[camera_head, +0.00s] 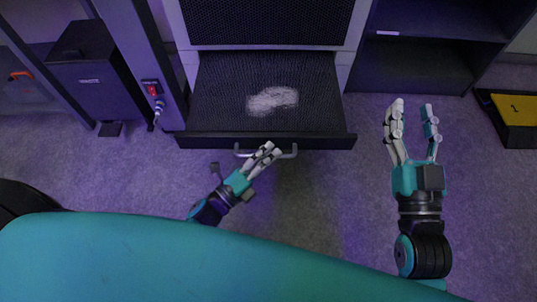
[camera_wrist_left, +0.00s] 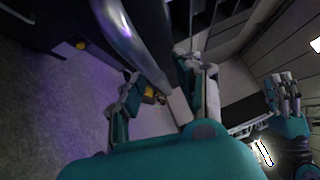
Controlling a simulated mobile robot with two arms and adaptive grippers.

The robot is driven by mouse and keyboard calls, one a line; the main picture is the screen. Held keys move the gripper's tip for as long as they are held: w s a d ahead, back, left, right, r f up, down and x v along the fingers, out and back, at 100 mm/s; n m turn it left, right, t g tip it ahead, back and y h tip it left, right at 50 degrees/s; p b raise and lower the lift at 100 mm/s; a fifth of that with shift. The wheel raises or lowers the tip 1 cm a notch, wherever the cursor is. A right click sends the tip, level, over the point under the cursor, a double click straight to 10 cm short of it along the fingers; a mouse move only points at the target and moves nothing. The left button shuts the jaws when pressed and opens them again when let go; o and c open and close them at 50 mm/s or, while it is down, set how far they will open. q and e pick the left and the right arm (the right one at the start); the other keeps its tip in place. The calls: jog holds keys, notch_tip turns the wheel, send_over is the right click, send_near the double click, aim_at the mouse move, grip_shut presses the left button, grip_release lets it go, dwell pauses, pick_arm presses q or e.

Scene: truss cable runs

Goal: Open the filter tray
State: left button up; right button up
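The filter tray (camera_head: 225,95) is a dark mesh drawer with a pale grey patch of lint (camera_head: 272,100) on it. It stands pulled out from the cabinet. Its black front edge carries a silver bar handle (camera_head: 288,155). My left gripper (camera_head: 255,165) is at the middle of the handle, fingers extended and spread apart from the thumb. In the left wrist view the silver handle (camera_wrist_left: 125,38) passes close in front of the parted fingers (camera_wrist_left: 165,95); I cannot tell whether they touch it. My right gripper (camera_head: 412,115) is open and empty, right of the tray.
A grey post with a red switch (camera_head: 153,90) stands just left of the tray. A black box (camera_head: 88,65) is further left. The carpet in front is clear.

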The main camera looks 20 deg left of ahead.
pick_arm(q)
jog(key=v, duration=1.2)
